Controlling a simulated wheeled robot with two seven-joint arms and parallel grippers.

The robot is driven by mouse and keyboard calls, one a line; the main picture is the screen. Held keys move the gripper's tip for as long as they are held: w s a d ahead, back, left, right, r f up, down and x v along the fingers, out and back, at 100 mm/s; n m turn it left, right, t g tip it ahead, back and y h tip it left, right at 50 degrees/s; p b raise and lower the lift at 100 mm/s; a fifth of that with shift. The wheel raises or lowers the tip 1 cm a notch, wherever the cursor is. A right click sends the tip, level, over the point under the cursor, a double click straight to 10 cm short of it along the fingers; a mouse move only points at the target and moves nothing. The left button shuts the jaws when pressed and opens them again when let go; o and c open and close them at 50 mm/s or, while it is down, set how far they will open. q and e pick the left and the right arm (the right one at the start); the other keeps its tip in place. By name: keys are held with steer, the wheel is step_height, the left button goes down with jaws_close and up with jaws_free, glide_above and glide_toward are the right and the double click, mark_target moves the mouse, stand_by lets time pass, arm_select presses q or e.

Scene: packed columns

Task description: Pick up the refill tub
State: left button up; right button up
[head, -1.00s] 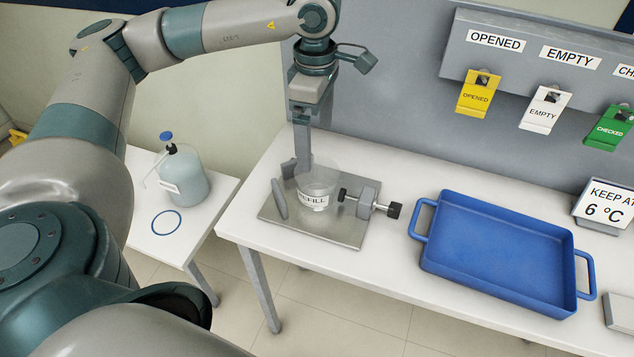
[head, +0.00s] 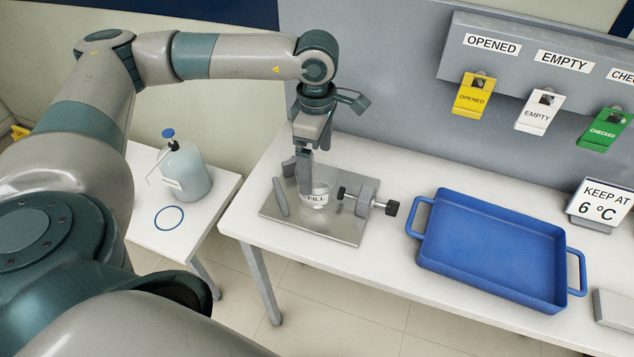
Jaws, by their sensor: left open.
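The refill tub (head: 320,199) is a small clear tub with a white label, partly readable as "REFILL". It stands upright on a grey metal plate (head: 340,231), between an upright jaw (head: 281,197) on its left and a screw clamp (head: 366,198) on its right. I cannot tell whether the clamp touches it. My left gripper (head: 298,174) is open and points down at the tub's upper left side. One finger hides part of the tub and its label. I cannot tell whether that finger touches the tub. My right gripper is not in view.
A blue tray (head: 428,219) with two handles lies to the right on the white table (head: 400,292). A panel behind holds yellow (head: 473,97), white (head: 538,113) and green (head: 604,131) tags. A pump bottle (head: 185,173) stands on a side table at left.

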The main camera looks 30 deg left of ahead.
mark_target(317, 172)
arm_select(q)
step_height(317, 172, down, 3)
steer(key=shift+d+r+p, duration=0.1)
steer(key=shift+p, duration=0.75)
steer(key=shift+f, duration=0.7)
steer(key=c, duration=1.1)
